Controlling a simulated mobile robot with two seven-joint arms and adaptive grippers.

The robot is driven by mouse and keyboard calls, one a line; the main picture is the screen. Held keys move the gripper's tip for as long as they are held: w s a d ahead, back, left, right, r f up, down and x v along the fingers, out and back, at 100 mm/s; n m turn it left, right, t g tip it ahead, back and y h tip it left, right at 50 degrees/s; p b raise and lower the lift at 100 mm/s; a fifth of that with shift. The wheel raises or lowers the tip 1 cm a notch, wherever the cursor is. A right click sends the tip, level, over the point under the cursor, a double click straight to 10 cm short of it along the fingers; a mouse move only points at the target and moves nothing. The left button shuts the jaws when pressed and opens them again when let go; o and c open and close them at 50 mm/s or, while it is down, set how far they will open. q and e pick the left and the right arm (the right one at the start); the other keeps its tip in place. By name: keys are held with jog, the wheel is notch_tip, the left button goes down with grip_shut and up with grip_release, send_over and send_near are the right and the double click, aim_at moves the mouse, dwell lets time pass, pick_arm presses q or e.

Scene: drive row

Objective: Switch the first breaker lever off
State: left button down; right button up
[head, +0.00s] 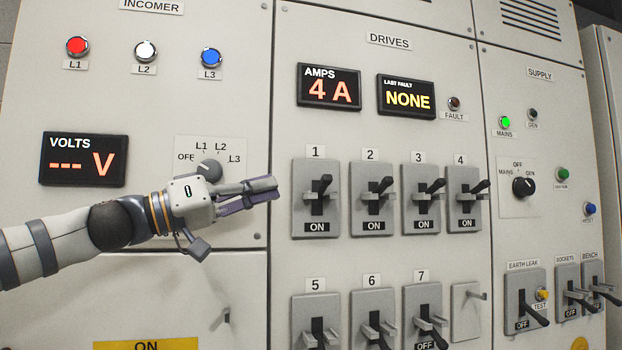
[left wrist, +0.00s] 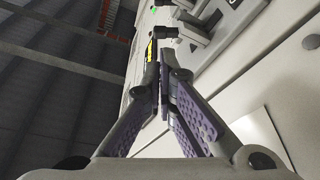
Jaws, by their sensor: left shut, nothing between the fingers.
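The first breaker (head: 316,199) is on the drives panel under the label 1. Its black lever (head: 322,186) points up and its label reads ON. My left gripper (head: 276,188) is shut and empty, just left of breaker 1 and apart from its lever. In the left wrist view the closed fingers (left wrist: 163,100) point up along the panel, with a black lever (left wrist: 163,32) beyond the tips. My right gripper is in neither view.
Breakers 2 (head: 372,199), 3 (head: 420,198) and 4 (head: 464,198) stand to the right, levers up. Breaker 5 (head: 316,322) is below. A rotary volts selector (head: 209,169) is close behind my left gripper. The amps display (head: 329,88) reads 4 A.

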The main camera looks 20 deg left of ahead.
aim_at(322, 188)
pick_arm(q)
jog(key=shift+s+a+r, duration=0.15)
jog(key=shift+a+r, duration=0.05)
jog(key=shift+r, duration=0.2)
jog(key=shift+s+a+r, duration=0.15)
jog(key=shift+r, duration=0.25)
jog(key=x, duration=1)
jog(key=shift+r, duration=0.1)
